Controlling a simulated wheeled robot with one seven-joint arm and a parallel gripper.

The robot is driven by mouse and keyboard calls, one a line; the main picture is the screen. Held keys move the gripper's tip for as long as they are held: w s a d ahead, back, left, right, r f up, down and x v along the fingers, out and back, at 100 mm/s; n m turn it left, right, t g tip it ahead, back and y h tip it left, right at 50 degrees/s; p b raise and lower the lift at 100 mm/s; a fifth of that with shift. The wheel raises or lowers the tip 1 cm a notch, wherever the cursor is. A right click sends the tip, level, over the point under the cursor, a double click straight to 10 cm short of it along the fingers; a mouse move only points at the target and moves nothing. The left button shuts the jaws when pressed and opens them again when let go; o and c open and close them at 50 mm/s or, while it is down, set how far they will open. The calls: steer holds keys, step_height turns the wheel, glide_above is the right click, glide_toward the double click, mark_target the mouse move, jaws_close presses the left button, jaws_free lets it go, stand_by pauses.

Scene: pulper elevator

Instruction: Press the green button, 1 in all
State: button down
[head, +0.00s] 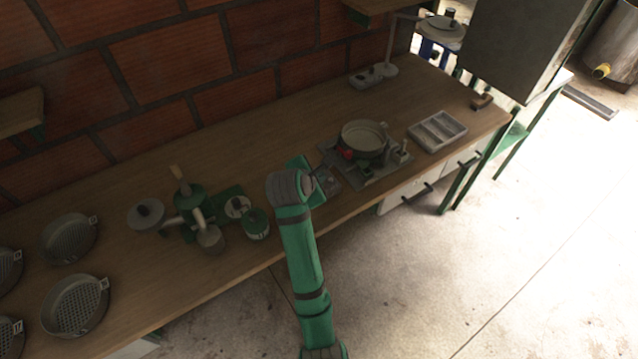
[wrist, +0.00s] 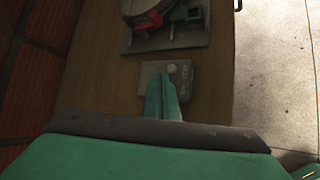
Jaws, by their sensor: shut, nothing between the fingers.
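A small grey control box (wrist: 184,74) lies on the wooden bench in the wrist view, with a pale round knob or button (wrist: 171,68) on its top. It also shows in the head view (head: 328,182), partly behind my arm. My gripper (wrist: 163,80) is shut and empty, its green fingers over the box's left part. I cannot tell whether the fingertips touch the box. No green button can be made out; the fingers hide part of the box's top.
A scale-like device with a round pan (head: 364,136) and a red part stands just beyond the box. A grey divided tray (head: 438,131) is to its right. A green grinder (head: 190,198) and several sieves (head: 75,305) stand left along the bench (head: 150,290).

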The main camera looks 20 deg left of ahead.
steer(key=shift+s, duration=0.1)
stand_by(0.6)
steer(key=shift+f, duration=0.15)
stand_by(0.7)
steer(key=shift+f, duration=0.25)
steer(key=shift+f, duration=0.45)
stand_by(0.8)
steer(key=shift+r, duration=0.9)
steer(key=shift+r, duration=0.1)
steer(key=shift+r, duration=2.4)
